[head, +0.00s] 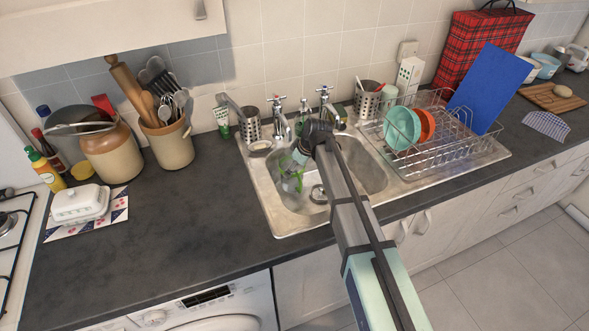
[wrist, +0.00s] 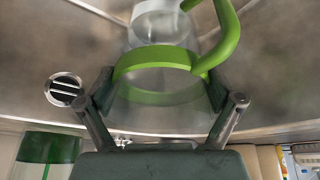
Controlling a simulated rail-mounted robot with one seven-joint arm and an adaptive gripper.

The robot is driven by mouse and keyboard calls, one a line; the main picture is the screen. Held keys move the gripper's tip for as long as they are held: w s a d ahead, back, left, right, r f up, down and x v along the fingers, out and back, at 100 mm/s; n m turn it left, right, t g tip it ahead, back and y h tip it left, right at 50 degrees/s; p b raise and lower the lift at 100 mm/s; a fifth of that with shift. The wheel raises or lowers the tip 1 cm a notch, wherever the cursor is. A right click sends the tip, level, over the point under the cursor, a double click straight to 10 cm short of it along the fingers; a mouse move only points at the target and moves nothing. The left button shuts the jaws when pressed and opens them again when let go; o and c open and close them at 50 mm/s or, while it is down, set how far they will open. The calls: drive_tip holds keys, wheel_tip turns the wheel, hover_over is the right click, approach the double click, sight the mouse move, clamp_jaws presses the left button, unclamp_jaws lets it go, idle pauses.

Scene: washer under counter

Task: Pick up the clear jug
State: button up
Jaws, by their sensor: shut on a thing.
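The clear jug (head: 290,181) is in the left part of the sink basin in the head view, partly hidden by my arm. In the wrist view the clear jug (wrist: 158,98) has a green rim band and a green handle. My gripper (wrist: 160,92) has a finger on each side of the jug, at the green band, and is shut on it. In the head view my gripper (head: 297,158) is over the basin, small and partly hidden. I cannot tell whether the jug touches the basin floor.
The steel sink (head: 262,196) surrounds the jug, with taps (head: 281,125) behind it. A wire dish rack (head: 450,135) with plates stands to the right. A utensil crock (head: 166,143) stands to the left. The dark worktop (head: 165,235) is clear in front left.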

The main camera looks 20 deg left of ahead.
drive_tip(key=shift+r, duration=0.25)
drive_tip(key=w+d+r+b, duration=0.2)
drive_tip(key=w+d+b, duration=0.15)
drive_tip(key=d, duration=0.45)
drive_tip(key=w+d+r+b, duration=0.1)
drive_tip(key=w+d+b, duration=0.25)
drive_tip(key=d, duration=0.45)
drive_tip(key=s+a+p, duration=0.1)
drive_tip(key=s+a, duration=0.1)
drive_tip(key=s, duration=0.5)
drive_tip(key=s+a+p, duration=0.1)
drive_tip(key=s+a, duration=0.2)
drive_tip(key=s, duration=0.4)
drive_tip(key=w+d+f+p, duration=0.1)
drive_tip(key=w+p, duration=0.2)
drive_tip(key=w, duration=0.5)
drive_tip(key=w+d+f+p, duration=0.1)
drive_tip(key=w+f+p, duration=0.1)
drive_tip(key=w, duration=0.7)
drive_tip(key=shift+d+p, duration=0.3)
drive_tip(key=shift+p, duration=0.5)
drive_tip(key=shift+f, duration=0.15)
